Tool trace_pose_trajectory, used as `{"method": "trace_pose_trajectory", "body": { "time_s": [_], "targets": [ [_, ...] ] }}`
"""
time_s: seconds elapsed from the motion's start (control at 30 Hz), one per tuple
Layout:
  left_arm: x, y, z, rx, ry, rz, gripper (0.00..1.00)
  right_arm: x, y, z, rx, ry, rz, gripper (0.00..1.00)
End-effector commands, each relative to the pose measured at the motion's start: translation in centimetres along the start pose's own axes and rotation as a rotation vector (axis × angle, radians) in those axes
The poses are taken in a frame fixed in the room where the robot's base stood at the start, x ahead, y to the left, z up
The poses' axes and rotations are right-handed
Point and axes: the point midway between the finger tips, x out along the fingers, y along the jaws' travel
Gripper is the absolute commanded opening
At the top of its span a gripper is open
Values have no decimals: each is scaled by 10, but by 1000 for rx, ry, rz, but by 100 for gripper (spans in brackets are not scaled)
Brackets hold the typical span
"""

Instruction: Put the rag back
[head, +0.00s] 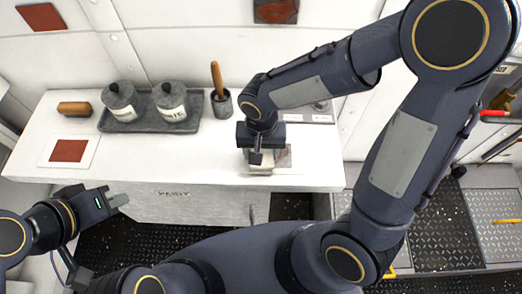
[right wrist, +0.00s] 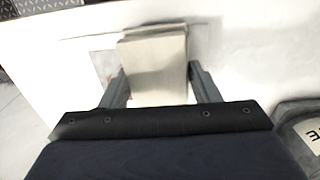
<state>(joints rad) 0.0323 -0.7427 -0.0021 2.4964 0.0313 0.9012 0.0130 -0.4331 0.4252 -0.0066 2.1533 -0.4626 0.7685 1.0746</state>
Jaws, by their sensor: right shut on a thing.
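The rag (right wrist: 156,75) is a pale beige-grey folded cloth. In the right wrist view it sits between the two fingers of my right gripper (right wrist: 157,85), which is shut on it. In the head view my right gripper (head: 257,158) points down over the front right part of the white counter, and the rag is mostly hidden beneath it. A flat printed card (head: 283,157) lies on the counter under and beside the gripper. I cannot tell whether the rag touches the counter. My left gripper (head: 118,200) is off the counter's front left edge, with nothing seen in it; its finger gap is unclear.
The white counter (head: 200,160) holds a grey tray (head: 148,125) with two lidded canisters, a grey cup (head: 222,106) with a wooden-handled tool, a brown brush-like block (head: 74,108) and a card with a red-brown square (head: 68,150). The counter's middle is clear.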

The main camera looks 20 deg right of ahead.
Motion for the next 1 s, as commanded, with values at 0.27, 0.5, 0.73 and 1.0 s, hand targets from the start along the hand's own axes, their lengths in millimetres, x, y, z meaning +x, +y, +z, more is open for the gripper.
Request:
{"method": "trace_pose_trajectory", "body": {
  "time_s": [0.27, 0.5, 0.73, 1.0],
  "targets": [
    [0, 0, 0, 0, 0, 0, 0, 8, 0, 0, 0, 1, -1, 38],
    [3, -1, 2, 0, 0, 0, 0, 11, 0, 0, 0, 1, -1, 60],
    [3, -1, 1, 0, 0, 0, 0, 11, 0, 0, 0, 1, -1, 78],
    [-2, 1, -1, 0, 0, 0, 0, 5, 0, 0, 0, 0, -1, 78]
  ]
}}
